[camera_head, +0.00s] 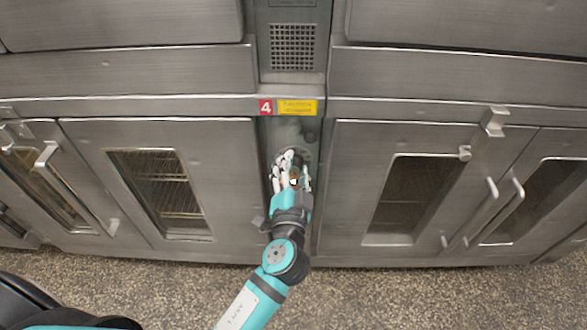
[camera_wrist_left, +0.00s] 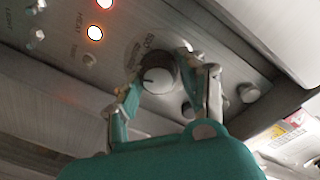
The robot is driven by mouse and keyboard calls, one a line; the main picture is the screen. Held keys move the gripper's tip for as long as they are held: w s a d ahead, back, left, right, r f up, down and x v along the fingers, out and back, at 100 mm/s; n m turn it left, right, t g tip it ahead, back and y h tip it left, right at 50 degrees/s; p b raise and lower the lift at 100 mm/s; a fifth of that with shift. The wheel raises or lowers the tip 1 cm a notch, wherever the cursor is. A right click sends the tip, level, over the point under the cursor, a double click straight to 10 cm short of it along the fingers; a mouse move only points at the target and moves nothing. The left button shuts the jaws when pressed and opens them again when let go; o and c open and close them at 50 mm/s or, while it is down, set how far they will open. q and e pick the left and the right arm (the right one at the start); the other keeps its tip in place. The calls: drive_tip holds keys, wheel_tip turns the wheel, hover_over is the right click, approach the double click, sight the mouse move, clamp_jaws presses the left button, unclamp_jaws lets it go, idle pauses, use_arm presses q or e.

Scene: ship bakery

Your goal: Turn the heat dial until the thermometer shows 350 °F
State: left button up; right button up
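The dial (camera_wrist_left: 158,78) is a round dark knob with a pale face and a dark pointer mark, on a grey metal panel (camera_wrist_left: 65,60). My left gripper (camera_wrist_left: 162,72) has one finger on each side of it; I cannot tell whether they touch it. In the head view my left gripper (camera_head: 290,165) reaches to the narrow panel between two oven doors and hides the dial. Lettering by the lamps reads like "HEAT". No readable thermometer shows. My right gripper is not in view.
Two lit lamps, one red (camera_wrist_left: 105,3) and one orange-white (camera_wrist_left: 95,32), and a smaller knob (camera_wrist_left: 249,92) share the panel. Windowed oven doors (camera_head: 90,135) (camera_head: 345,150) flank the narrow panel, with protruding handles (camera_head: 494,121) on the right. Speckled floor (camera_head: 400,295) lies open in front.

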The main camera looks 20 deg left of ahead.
use_arm(q)
drive_tip(key=shift+o, duration=1.3)
drive_tip(key=shift+s, duration=0.15)
drive_tip(key=v, duration=1.1)
drive_tip(key=shift+s, duration=0.35)
